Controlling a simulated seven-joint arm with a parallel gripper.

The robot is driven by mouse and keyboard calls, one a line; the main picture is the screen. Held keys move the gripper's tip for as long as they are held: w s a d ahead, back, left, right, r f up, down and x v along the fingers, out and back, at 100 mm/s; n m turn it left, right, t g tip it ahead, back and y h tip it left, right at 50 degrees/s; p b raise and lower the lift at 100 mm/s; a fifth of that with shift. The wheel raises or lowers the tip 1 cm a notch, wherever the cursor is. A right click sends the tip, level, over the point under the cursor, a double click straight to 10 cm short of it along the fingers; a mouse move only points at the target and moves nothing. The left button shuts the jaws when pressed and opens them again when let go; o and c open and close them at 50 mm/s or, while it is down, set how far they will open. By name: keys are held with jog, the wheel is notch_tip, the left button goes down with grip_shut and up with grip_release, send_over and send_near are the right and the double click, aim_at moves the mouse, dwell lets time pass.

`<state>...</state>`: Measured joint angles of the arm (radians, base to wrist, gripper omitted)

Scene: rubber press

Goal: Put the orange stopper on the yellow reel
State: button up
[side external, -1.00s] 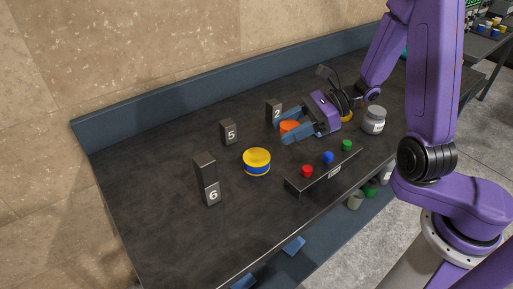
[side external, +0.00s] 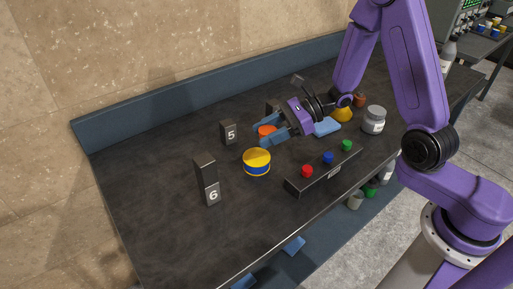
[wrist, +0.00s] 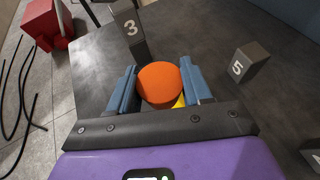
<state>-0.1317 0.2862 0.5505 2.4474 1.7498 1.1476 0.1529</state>
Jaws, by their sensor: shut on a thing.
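My gripper (side external: 269,136) is shut on the orange stopper (side external: 267,130), holding it between its blue fingers. In the wrist view the stopper (wrist: 159,84) shows as a round orange disc between the fingers (wrist: 160,88). The yellow reel (side external: 257,156), with a yellow top and a blue band, stands upright on the dark table. In the side view the stopper appears just behind and above the reel, apart from it. In the wrist view a small yellow patch (wrist: 180,101) shows beside the stopper's lower edge; most of what it belongs to is hidden.
Number blocks 5 (side external: 230,133) and 6 (side external: 207,181) stand left of the reel. A button box (side external: 322,169) with red, blue and green buttons lies to the right. A grey jar (side external: 374,120) and a blue pad (side external: 326,127) are farther right. The front left table is clear.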

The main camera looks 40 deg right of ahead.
aim_at(257, 156)
jog(key=w+f, duration=0.1)
jog(key=w+a+f, duration=0.1)
jog(key=f, duration=0.1)
jog(key=shift+w+f, duration=0.15)
jog(key=shift+w, duration=0.15)
jog(key=shift+w+f, duration=0.2)
jog(key=shift+f, duration=1.55)
jog(key=o, duration=1.2)
jog(key=shift+c, duration=0.2)
